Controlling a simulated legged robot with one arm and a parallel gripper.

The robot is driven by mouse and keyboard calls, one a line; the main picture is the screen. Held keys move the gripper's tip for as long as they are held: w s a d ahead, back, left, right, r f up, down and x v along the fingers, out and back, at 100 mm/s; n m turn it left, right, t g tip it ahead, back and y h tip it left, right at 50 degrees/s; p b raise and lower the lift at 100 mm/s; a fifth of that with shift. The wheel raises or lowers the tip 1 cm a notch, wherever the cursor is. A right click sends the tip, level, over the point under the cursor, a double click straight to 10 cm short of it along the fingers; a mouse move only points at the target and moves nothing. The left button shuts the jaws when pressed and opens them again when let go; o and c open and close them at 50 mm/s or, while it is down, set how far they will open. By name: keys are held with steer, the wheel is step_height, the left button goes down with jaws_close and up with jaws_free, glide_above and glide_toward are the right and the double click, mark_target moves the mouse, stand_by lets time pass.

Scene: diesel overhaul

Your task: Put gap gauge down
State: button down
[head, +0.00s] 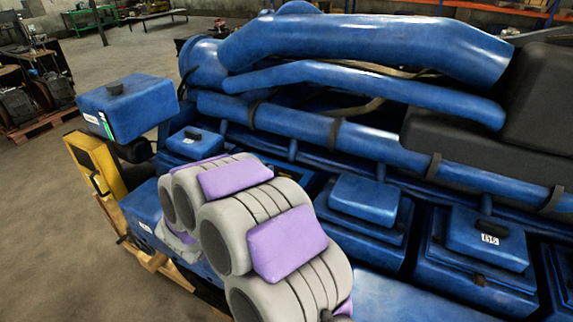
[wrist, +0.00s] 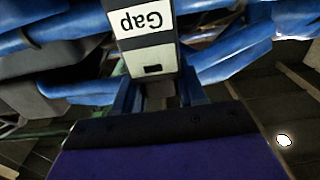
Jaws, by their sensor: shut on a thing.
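The gap gauge (wrist: 147,48) shows in the wrist view as a dark and pale block with a white label reading "Gap" upside down. My gripper (wrist: 158,95) is shut on it, with a finger on each side of its lower end. The far end of the gauge is cut off by the top of the picture. In the head view my grey and purple arm fills the lower middle, and I cannot make out the gripper or the gauge there.
A large blue diesel engine (head: 365,42) with thick pipes fills the middle and right. Blue covers (head: 363,200) with black handles line its near side. A blue box (head: 128,108) and a yellow unit (head: 95,165) stand at its left end. Open floor (head: 50,225) lies left.

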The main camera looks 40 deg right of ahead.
steer(key=w+d+f, duration=0.1)
steer(key=w+d, duration=0.1)
steer(key=d, duration=0.2)
steer(key=w+d+f, duration=0.2)
steer(key=d, duration=0.1)
steer(key=w+d+f+p, duration=0.1)
steer(key=w+d, duration=0.1)
steer(key=d, duration=0.2)
steer(key=shift+w+d+f, duration=0.25)
steer(key=shift+d+f, duration=0.1)
steer(key=c, duration=0.8)
jaws_free()
steer(key=shift+d+f, duration=0.15)
steer(key=shift+d, duration=0.4)
steer(key=shift+d+f, duration=0.15)
steer(key=shift+d, duration=0.35)
steer(key=shift+o, duration=0.8)
steer(key=shift+a+r, duration=0.2)
steer(key=shift+a, duration=0.8)
steer(key=v, duration=0.5)
steer(key=shift+s+a+b, duration=0.2)
steer(key=shift+s+b, duration=0.05)
steer(key=shift+b, duration=0.1)
steer(key=shift+s+a, duration=0.15)
steer(key=shift+a, duration=0.55)
